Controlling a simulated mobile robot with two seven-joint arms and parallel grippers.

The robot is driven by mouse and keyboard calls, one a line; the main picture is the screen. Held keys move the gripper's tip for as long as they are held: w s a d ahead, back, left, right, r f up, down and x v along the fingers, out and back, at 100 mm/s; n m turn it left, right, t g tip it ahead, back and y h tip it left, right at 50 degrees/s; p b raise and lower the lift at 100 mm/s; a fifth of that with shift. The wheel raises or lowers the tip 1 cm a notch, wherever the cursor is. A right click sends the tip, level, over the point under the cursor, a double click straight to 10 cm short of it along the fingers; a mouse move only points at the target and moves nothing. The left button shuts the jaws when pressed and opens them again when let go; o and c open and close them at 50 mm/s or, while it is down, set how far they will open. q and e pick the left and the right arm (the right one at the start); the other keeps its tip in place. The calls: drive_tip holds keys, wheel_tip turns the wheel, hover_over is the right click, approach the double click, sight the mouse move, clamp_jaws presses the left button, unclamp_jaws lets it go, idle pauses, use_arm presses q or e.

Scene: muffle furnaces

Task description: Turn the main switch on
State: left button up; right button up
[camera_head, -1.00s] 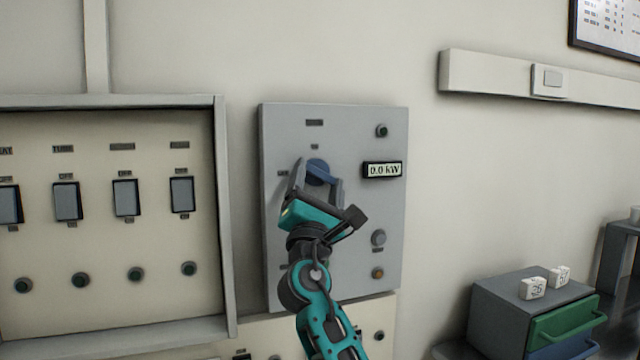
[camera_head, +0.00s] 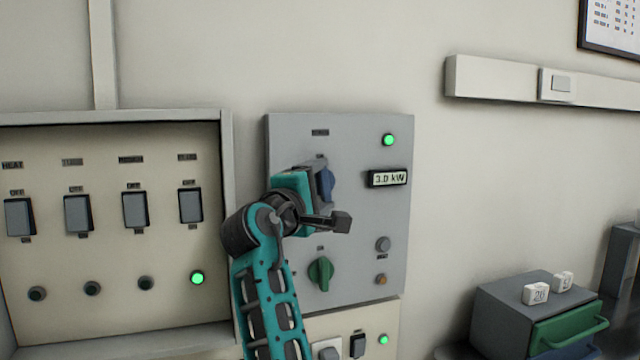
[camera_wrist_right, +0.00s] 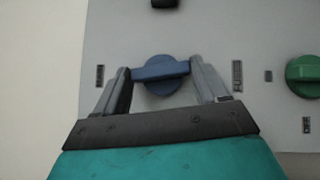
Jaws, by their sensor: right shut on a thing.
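The grey control panel (camera_head: 355,135) on the wall carries a blue rotary switch (camera_head: 326,185), mostly covered by my gripper in the head view. In the right wrist view the blue switch (camera_wrist_right: 160,84) sits between my fingers, its grip bar spanning from one finger to the other. My right gripper (camera_head: 318,182) is shut on this bar. The display (camera_head: 388,178) reads 3.0 kW, and the lamp (camera_head: 389,140) above it glows green. My left gripper is out of view.
A green knob (camera_head: 320,273) sits lower on the panel, close below my wrist. To the left is a framed cabinet (camera_head: 110,118) with several rocker switches and one lit green lamp (camera_head: 197,278). A drawer box (camera_head: 500,315) stands at lower right.

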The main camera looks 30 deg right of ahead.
drive_tip(key=shift+m+g+y, duration=0.3)
drive_tip(key=shift+m+y, duration=0.2)
drive_tip(key=shift+m, duration=0.1)
drive_tip(key=o, duration=1.1)
drive_tip(key=shift+r, duration=0.1)
drive_tip(key=shift+c, duration=0.2)
